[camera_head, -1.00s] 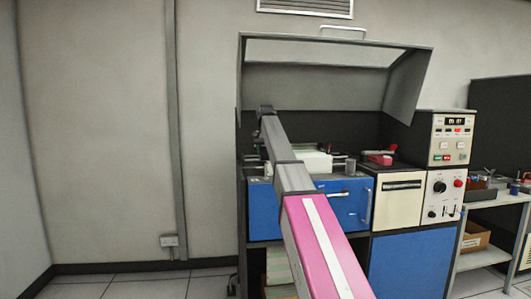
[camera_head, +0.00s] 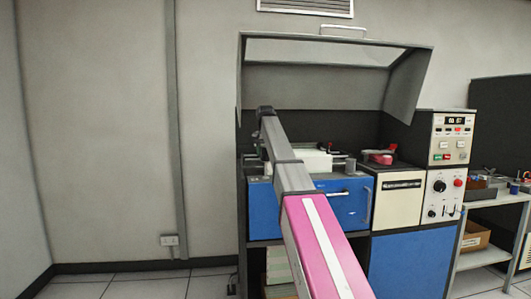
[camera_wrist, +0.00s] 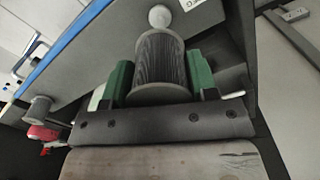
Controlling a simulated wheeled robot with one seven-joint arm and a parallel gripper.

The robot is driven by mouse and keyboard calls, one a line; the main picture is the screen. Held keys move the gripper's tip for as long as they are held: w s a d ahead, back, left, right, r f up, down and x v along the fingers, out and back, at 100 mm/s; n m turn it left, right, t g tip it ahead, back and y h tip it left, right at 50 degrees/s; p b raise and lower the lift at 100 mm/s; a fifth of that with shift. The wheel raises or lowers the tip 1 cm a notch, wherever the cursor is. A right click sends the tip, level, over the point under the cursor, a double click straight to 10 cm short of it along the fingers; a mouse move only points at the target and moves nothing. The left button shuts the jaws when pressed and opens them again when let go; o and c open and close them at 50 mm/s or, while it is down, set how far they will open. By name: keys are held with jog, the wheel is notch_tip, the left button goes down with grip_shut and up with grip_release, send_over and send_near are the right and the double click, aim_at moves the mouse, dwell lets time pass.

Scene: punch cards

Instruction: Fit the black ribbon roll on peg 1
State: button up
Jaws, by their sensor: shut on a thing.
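The black ribbon roll (camera_wrist: 162,62) is dark and finely ribbed in the wrist view. My gripper (camera_wrist: 160,78) is shut on it, with a green finger pad on each side. A pale round end (camera_wrist: 160,17) shows just beyond the roll, roughly in line with it. I cannot tell whether it is a peg tip or whether the roll is around it. A grey peg or spool (camera_wrist: 39,107) stands at the left of the wrist view, apart from the roll. In the head view my arm hides the gripper and the roll.
The blue-fronted machine (camera_head: 335,205) has its hood (camera_head: 330,75) raised over the work area. A red object (camera_head: 380,157) sits on the deck at the right. A control panel (camera_head: 452,138) stands beyond it. A side shelf (camera_head: 490,255) is at far right.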

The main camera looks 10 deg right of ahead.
jog(key=shift+f, duration=3.8)
dwell(2.0)
jog(key=o, duration=1.1)
